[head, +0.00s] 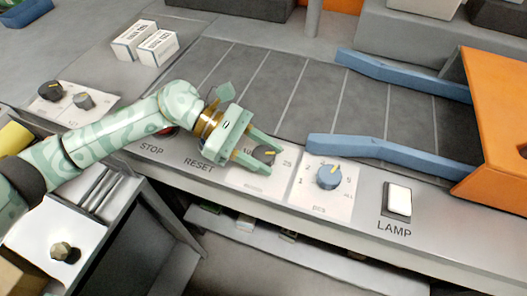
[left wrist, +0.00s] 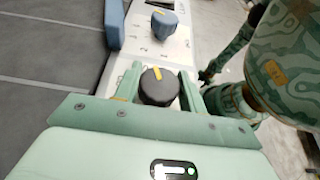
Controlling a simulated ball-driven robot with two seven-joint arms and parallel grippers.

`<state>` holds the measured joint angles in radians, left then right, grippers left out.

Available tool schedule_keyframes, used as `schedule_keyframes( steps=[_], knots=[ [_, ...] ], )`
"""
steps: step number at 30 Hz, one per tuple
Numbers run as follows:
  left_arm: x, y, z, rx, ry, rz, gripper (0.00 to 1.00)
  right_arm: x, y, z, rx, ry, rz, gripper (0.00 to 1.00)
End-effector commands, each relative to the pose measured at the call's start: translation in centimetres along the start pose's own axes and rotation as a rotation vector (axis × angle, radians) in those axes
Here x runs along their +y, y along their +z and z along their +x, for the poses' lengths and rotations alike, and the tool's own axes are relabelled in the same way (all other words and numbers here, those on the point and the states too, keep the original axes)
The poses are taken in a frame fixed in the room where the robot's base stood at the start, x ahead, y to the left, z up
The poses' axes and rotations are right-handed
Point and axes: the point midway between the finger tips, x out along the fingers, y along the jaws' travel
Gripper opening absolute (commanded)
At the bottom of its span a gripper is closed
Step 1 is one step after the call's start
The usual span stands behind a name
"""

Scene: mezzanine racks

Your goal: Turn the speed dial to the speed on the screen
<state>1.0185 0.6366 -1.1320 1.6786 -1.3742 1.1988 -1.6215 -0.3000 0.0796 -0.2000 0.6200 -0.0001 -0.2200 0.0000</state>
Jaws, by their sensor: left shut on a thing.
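The dark speed dial (head: 265,154) sits on a pale plate on the front panel, with a "25" mark to its right. My left gripper (head: 262,157) has its green fingers on either side of this dial and is shut on it. In the left wrist view the dark dial (left wrist: 158,88) stands between the two fingers, its yellow pointer line showing on top. Most of the scale around it is hidden by the fingers or too small to read. No screen with a speed is visible. My right gripper does not show.
A blue dial (head: 329,177) marked "pcs" is close on the right, then a white LAMP switch (head: 399,200). STOP and RESET labels lie left. Blue guide rails (head: 380,155) and an orange housing (head: 495,120) stand over the belt. Two white boxes (head: 157,48) lie behind.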

Motion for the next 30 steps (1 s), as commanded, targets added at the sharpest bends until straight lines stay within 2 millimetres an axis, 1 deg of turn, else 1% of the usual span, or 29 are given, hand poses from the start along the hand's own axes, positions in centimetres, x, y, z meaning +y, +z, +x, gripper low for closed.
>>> schedule_keyframes(
  steps=[1,2,3,4,16,20,23,26,30],
  knots=[
    [0.0,0.0,0.0,0.001,0.001,0.001,0.18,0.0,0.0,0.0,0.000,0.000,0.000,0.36],
    [0.0,0.0,0.0,0.001,0.001,0.001,0.43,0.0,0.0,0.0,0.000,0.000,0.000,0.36],
    [0.0,0.0,0.0,0.001,0.001,0.001,0.54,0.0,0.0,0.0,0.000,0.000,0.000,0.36],
    [0.0,0.0,0.0,0.001,0.001,0.001,0.62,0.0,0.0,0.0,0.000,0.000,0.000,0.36],
    [0.0,0.0,0.0,0.000,0.001,0.000,0.62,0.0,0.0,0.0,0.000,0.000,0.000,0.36],
    [0.1,0.0,-0.9,0.000,0.002,0.000,0.62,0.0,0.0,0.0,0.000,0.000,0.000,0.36],
    [0.1,-0.1,-2.7,0.002,0.004,-0.001,0.62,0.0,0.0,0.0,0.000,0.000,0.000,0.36],
    [0.1,-0.1,-5.3,0.002,0.005,-0.001,0.62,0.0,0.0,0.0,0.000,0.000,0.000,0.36],
    [0.1,-0.1,-9.2,0.002,0.005,-0.002,0.62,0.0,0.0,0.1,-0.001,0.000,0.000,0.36]
  ],
)
